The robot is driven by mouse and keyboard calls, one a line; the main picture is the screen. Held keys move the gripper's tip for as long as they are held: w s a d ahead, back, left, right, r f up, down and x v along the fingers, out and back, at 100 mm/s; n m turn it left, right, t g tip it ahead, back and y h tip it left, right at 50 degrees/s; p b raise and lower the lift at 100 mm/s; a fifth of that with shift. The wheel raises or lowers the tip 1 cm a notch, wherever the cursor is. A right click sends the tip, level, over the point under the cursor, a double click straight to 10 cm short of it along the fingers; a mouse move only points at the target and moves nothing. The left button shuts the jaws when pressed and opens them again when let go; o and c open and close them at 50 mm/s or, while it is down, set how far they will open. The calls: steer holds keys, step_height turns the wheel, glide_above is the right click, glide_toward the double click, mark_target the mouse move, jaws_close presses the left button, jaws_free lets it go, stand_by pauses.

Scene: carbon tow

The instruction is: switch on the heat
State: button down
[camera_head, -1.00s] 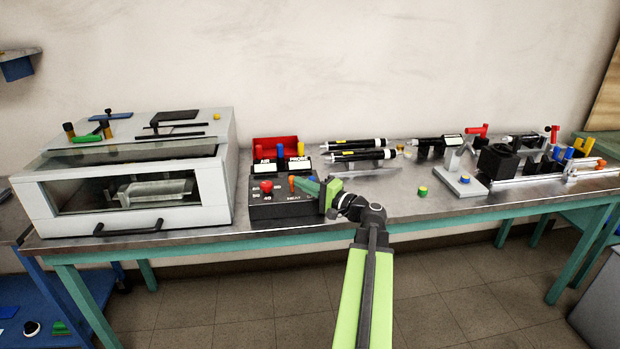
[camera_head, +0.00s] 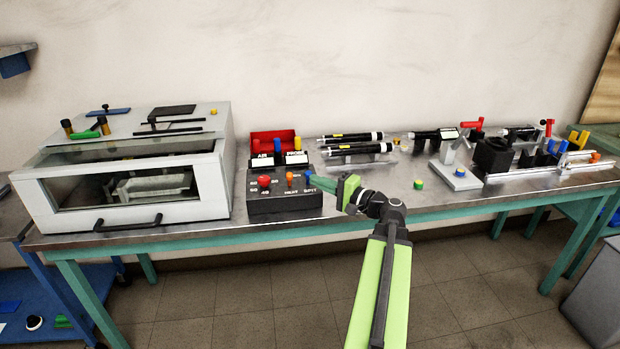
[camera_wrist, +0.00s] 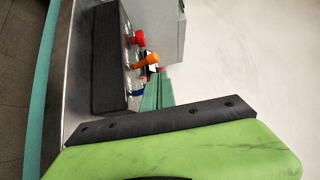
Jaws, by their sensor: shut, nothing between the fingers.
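The black control box (camera_head: 270,206) stands on the bench, right of the white oven (camera_head: 202,190). Its top carries a red knob (camera_head: 264,182), an orange lever (camera_head: 290,179) by a label that appears to read HEAT, and a blue control (camera_head: 309,174) at the right end. My gripper (camera_head: 318,181) has its green fingers shut and empty beside the box's right end, close to the blue control. In the wrist view the orange lever (camera_wrist: 146,61) leans toward the fingers (camera_wrist: 158,92), apart from them, and the blue control is mostly hidden behind them.
A red bin (camera_head: 274,138) and the AIR and PROBE units stand behind the box. Black cylinders on a stand (camera_head: 357,148) lie right of it. A yellow-and-green button (camera_head: 419,184) sits on the bench.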

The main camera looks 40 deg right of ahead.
steer(key=s+d, duration=0.1)
steer(key=s, duration=0.6)
steer(key=shift+s+d+f, duration=0.15)
steer(key=shift+s+f, duration=0.05)
steer(key=shift+f, duration=0.05)
